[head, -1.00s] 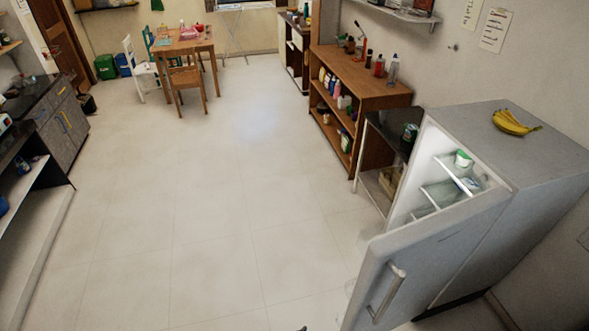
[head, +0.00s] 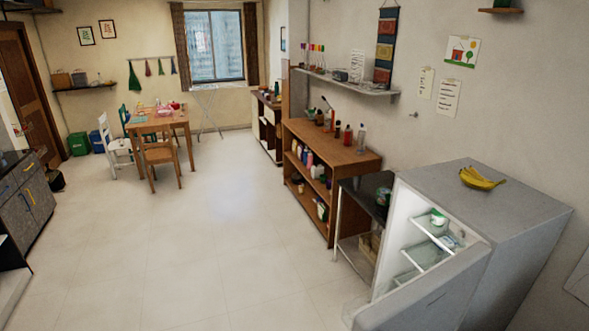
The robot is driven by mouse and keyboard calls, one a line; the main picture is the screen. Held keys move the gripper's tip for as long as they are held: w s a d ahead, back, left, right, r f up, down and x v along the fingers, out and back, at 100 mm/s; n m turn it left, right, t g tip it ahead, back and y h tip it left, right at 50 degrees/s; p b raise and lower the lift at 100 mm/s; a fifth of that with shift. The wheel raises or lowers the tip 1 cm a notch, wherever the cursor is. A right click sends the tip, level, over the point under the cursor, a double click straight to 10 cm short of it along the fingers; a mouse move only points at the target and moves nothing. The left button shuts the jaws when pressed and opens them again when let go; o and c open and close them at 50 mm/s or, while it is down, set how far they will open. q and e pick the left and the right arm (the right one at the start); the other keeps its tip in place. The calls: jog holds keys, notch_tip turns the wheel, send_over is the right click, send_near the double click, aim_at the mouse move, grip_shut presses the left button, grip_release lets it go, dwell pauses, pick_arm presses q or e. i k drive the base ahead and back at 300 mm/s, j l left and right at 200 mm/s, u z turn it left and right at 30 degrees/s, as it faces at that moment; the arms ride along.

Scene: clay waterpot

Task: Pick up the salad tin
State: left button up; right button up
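A small tin-like thing with green on it (head: 383,197) stands on the dark-topped metal table beside the fridge. A small white container with a green lid (head: 438,217) stands on an upper shelf inside the open fridge (head: 520,225). Both are too small to read, so I cannot tell which one is the salad tin. The fridge door (head: 425,300) stands open toward me and hides part of the lower inside. Neither of my grippers is in view.
The dark-topped metal table (head: 368,188) stands between the fridge and a wooden shelf unit (head: 335,150). Bananas (head: 480,178) lie on top of the fridge. A dining table with chairs (head: 158,122) stands at the back. The middle of the floor (head: 190,235) is clear.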

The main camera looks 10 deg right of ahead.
aim_at(384, 191)
jog(key=z, duration=1.35)
jog(key=j+u, duration=0.1)
jog(key=u, duration=0.35)
